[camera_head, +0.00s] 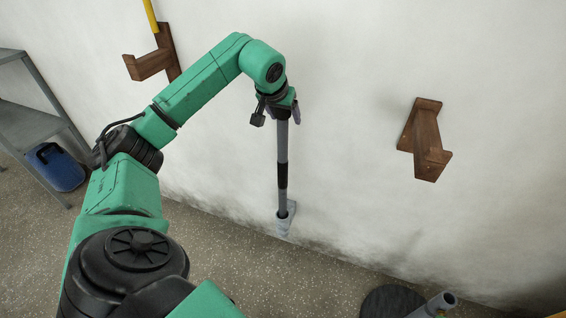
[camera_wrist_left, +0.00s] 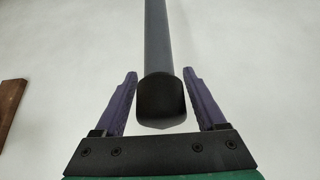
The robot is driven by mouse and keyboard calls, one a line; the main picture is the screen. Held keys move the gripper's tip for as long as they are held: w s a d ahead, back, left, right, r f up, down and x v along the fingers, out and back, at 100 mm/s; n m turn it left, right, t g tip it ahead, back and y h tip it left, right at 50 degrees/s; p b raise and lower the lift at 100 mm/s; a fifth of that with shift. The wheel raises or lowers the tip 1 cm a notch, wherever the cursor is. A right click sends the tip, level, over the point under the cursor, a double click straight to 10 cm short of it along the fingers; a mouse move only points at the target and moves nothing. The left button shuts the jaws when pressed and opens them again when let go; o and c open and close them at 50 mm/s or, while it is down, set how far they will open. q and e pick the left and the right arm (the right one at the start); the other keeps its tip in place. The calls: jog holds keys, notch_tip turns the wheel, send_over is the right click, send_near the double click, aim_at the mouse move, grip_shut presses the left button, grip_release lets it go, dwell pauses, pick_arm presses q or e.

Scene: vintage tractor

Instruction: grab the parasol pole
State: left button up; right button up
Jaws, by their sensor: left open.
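The parasol pole, a dark grey tube with a black band, stands about upright near the white wall in the head view (camera_head: 283,150). Its lower end meets a grey-blue piece (camera_head: 285,220) low by the wall. My left gripper (camera_head: 284,112) is at its top end, which the gripper partly hides. In the left wrist view the pole (camera_wrist_left: 158,40) runs away from me, and its black end lies between the two purple fingers of my left gripper (camera_wrist_left: 160,75). The fingers are open, with a gap visible on both sides. My right gripper is not in view.
Wooden wall brackets hang at the upper left (camera_head: 150,64) and at the right (camera_head: 424,142), the left one below a yellow bar. A grey shelf (camera_head: 30,125) and a blue object (camera_head: 56,168) stand at far left. A dark disc (camera_head: 391,302) and grey tube (camera_head: 438,304) lie bottom right.

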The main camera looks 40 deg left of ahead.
pick_arm(q)
jog(key=shift+w+a+f, duration=0.1)
jog(key=shift+w+f, duration=0.1)
jog(key=shift+f, duration=0.1)
grip_shut()
jog(key=shift+r, duration=0.1)
dwell(1.1)
